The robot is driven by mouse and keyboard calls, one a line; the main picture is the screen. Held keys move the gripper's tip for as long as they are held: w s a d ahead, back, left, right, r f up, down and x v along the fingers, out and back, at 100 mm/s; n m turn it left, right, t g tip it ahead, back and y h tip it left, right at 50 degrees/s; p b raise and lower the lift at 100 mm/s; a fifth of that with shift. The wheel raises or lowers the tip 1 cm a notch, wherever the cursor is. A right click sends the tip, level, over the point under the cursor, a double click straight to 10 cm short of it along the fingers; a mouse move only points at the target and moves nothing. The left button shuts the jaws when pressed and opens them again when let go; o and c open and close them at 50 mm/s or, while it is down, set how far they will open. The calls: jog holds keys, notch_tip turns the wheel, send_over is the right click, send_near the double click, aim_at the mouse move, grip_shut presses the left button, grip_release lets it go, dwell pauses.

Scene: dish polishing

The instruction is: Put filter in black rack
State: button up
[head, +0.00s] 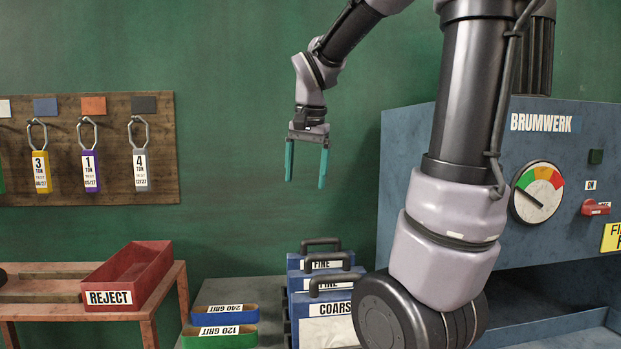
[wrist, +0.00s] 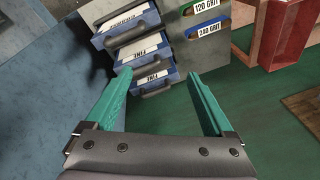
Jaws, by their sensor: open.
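Several blue filter cartridges with dark handles and white labels stand one behind another on a grey surface. In the head view the front one reads COARS (head: 325,325), and two behind it read FINE (head: 322,285). They also show in the wrist view, with a FINE filter (wrist: 153,76) nearest the fingers. My gripper (head: 305,183) is open and empty, pointing down in the air above and behind the filters. Its teal fingers frame the wrist view (wrist: 160,78) and touch nothing.
Blue and green grit belts (head: 222,315) lie left of the filters. A red REJECT bin (head: 128,275) stands on a wooden table. Tags hang on a wall board (head: 110,150). The blue BRUMWERK machine (head: 405,170) stands at right. Air around my gripper is clear.

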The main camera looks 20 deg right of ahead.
jog(key=s+a+r+n+t+y, duration=0.1)
jog(key=s+a+n+t+y, duration=0.1)
jog(key=s, duration=0.9)
jog(key=shift+s+a+n+t, duration=0.35)
jog(key=shift+a+n+t, duration=0.55)
jog(key=shift+n+t, duration=0.3)
